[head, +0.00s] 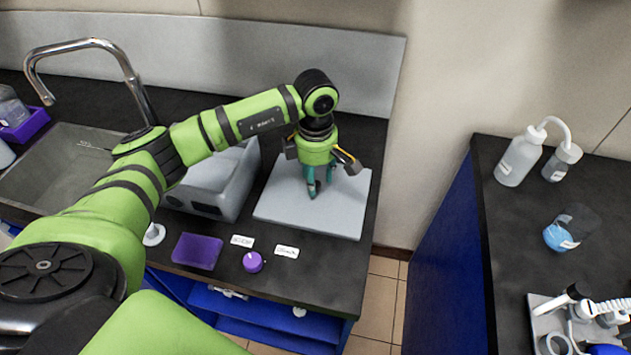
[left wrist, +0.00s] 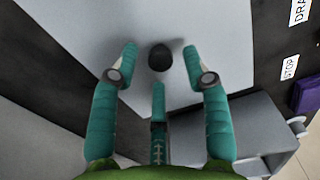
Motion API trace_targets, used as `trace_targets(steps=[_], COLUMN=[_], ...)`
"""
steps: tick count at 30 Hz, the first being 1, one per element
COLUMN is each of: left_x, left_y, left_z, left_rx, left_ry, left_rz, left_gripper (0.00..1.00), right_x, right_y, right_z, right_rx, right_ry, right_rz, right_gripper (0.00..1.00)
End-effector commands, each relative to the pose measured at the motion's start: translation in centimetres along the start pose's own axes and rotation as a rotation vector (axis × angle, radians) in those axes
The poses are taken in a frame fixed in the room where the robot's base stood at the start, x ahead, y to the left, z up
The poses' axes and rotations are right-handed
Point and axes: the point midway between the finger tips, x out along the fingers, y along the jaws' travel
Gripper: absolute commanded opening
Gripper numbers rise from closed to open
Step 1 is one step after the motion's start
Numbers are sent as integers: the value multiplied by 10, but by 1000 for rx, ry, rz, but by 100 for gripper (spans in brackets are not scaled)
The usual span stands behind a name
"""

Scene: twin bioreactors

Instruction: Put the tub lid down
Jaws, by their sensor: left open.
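The tub lid (head: 285,205) is a flat, light grey plate. It appears to lie flat on the dark counter, to the right of a grey box-shaped tub (head: 232,190). In the left wrist view the lid (left wrist: 200,25) fills the middle, with a dark round knob (left wrist: 160,58) on it. My left gripper (head: 318,188) points down over the lid. Its teal fingers (left wrist: 160,70) are spread open around the knob, with visible gaps on both sides. In the head view the gripper partly hides the knob. My right gripper is not in view.
A purple square (head: 197,251), a purple knob (head: 252,262) and small white labels (head: 287,251) are along the counter's front. A sink with a tap (head: 130,80) is at left. Past a floor gap (head: 378,300), another counter holds a wash bottle (head: 520,158).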

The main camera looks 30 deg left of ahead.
Motion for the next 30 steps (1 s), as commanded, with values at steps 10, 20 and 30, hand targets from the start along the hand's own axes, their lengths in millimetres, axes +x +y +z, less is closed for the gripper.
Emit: trace_targets(steps=[10,20,30], left_x=[-72,-100,-100], left_y=[1,0,0], left_z=[0,0,0], left_rx=[0,-1,-1], left_ry=[-2,1,0], left_rz=[6,1,0], left_gripper=[47,47,47], right_x=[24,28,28], right_y=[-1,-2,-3], right_z=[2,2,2], right_rx=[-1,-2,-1], right_ry=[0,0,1], right_rz=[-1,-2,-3], right_gripper=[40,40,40])
